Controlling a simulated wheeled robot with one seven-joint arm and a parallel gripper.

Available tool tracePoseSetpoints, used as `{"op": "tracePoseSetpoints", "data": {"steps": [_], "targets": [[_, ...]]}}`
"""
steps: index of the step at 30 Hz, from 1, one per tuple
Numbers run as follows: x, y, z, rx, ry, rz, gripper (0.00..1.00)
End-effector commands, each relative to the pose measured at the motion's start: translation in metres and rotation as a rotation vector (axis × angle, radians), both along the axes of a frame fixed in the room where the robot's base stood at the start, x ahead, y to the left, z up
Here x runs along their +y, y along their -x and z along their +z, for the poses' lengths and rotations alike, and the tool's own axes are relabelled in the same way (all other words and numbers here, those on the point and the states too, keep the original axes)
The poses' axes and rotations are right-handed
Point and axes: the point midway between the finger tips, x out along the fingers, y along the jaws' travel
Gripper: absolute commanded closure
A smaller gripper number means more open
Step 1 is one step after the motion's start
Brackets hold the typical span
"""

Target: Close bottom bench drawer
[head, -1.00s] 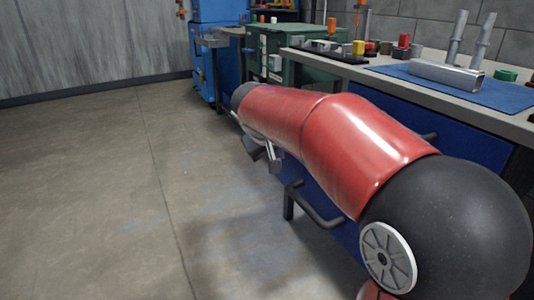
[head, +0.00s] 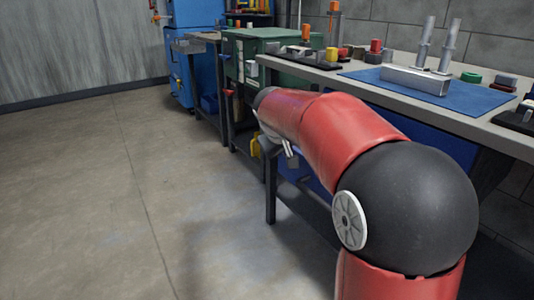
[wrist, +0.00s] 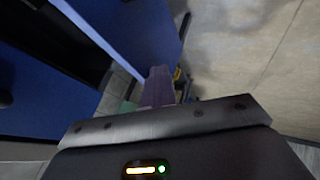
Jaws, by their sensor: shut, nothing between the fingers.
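The blue drawer fronts of the bench (head: 466,117) are mostly hidden behind my arm in the head view; a blue patch (head: 418,137) shows under the worktop. My gripper (head: 290,154) is low beside the bench front, partly covered by my arm. In the wrist view my gripper's fingers (wrist: 160,78) are together and empty. A blue panel (wrist: 128,35) with a dark handle (wrist: 184,28) is close beside them, and another blue panel (wrist: 40,95) is at left, with a dark gap between. I cannot tell which panel is the bottom drawer, or whether the fingers touch it.
The worktop holds a blue mat (head: 440,92) with a metal channel (head: 414,79), and several small parts. A green cabinet (head: 262,45) and a blue machine (head: 196,60) stand farther back. Open concrete floor (head: 90,190) lies to the left.

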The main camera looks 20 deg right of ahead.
Motion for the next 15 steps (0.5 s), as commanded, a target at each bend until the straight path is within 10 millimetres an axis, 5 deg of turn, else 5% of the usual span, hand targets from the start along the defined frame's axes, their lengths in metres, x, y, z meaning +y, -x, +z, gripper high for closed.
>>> {"op": "tracePoseSetpoints", "data": {"steps": [6, 15], "targets": [[-0.054, -0.016, 0.003, 0.004, 0.000, -0.007, 1.00], [-0.100, -0.031, 0.002, 0.003, 0.000, -0.004, 1.00]]}}
